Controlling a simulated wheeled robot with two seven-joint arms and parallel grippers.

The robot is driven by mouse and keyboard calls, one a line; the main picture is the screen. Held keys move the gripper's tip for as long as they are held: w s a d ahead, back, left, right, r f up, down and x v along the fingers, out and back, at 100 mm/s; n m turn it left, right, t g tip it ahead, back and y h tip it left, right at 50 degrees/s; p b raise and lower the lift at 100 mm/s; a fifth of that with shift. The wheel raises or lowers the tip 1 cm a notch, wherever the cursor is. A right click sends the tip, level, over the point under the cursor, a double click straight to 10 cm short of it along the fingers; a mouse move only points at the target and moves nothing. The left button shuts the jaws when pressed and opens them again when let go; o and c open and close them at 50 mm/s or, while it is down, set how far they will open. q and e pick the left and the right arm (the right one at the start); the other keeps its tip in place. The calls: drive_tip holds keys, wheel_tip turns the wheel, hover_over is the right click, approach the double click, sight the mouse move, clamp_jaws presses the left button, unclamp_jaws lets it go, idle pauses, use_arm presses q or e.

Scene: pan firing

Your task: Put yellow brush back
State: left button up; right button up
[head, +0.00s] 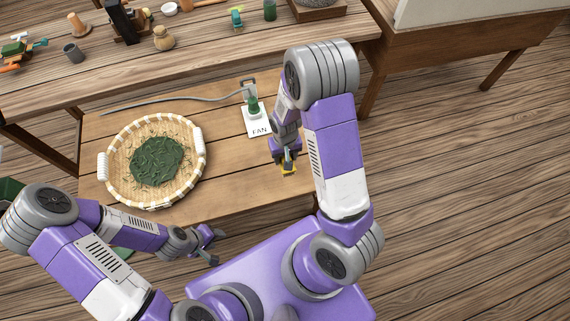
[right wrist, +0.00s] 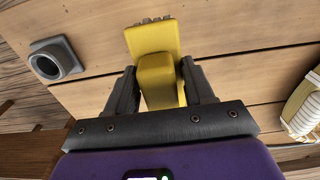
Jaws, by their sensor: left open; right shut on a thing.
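The yellow brush (right wrist: 155,60) is between the fingers of my right gripper (right wrist: 160,90), which is shut on it. In the head view the yellow brush (head: 289,170) is a small patch at the tip of my right gripper (head: 287,158), over the right part of the low wooden table (head: 235,180). In the right wrist view its bristle end points away from the gripper, over the planks. Whether it touches the table cannot be told. My left gripper (head: 217,247) is open and empty, off the table's front edge.
A round basket (head: 202,178) with green leaves stands on the left of the low table. A grey square holder with a round opening (right wrist: 55,60) shows in the right wrist view.

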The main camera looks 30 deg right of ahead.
drive_tip(key=shift+f+b, duration=0.35)
drive_tip(key=shift+f, duration=2.25)
drive_tip(key=shift+f, duration=0.25)
drive_tip(key=o, duration=0.9)
drive_tip(key=shift+o, duration=0.2)
drive_tip(key=shift+r, duration=0.1)
drive_tip(key=shift+w+r, duration=0.1)
drive_tip(key=shift+r, duration=0.25)
wheel_tip(320, 180, up, 7)
drive_tip(key=shift+a+f+p, duration=0.1)
drive_tip(key=shift+a+p, duration=0.05)
drive_tip(key=shift+p, duration=0.5)
